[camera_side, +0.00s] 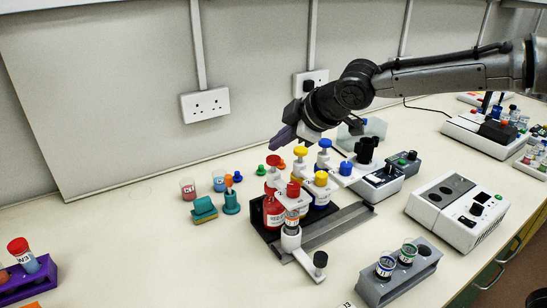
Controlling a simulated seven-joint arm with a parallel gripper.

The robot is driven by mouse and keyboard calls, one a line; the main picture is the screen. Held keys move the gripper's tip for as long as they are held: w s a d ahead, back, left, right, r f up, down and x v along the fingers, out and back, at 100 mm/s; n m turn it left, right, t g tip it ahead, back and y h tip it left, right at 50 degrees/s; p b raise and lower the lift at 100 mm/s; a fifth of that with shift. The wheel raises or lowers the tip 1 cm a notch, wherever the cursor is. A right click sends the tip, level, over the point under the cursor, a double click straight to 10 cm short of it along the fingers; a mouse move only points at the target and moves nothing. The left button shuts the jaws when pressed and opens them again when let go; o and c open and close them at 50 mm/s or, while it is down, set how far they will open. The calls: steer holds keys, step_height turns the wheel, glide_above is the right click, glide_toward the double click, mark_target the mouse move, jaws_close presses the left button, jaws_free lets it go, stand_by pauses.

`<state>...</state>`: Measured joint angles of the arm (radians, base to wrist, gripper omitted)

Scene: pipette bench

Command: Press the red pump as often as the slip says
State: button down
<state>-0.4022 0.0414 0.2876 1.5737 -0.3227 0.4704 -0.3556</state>
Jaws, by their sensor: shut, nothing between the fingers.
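The red pump (273,161) has a red head on a white stem, above a red bottle (273,211) in a dark rack. My gripper (280,140) has dark purplish fingers and is shut and empty. Its tips appear just above the red head, with a small gap in the picture; their exact depth is unclear. A yellow pump (300,152) and a blue pump (325,144) stand beside the red one, toward the right. A white slip (347,304) is cut off at the bottom edge and its writing cannot be read.
A white stand with a vial (291,218) is in front of the bottles. A grey tube rack (400,272) and white device (458,210) stand right. A purple rack (28,278) is far left. Teal blocks (204,210) and small pots lie left of the pumps.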

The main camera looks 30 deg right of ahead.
mark_target(279, 160)
steer(key=shift+r, duration=2.35)
stand_by(0.9)
step_height(279, 160, up, 4)
steer(key=shift+f, duration=0.1)
steer(key=shift+f, duration=0.1)
stand_by(0.3)
steer(key=shift+f, duration=4.3)
steer(key=shift+f, duration=0.15)
steer(key=shift+f, duration=0.3)
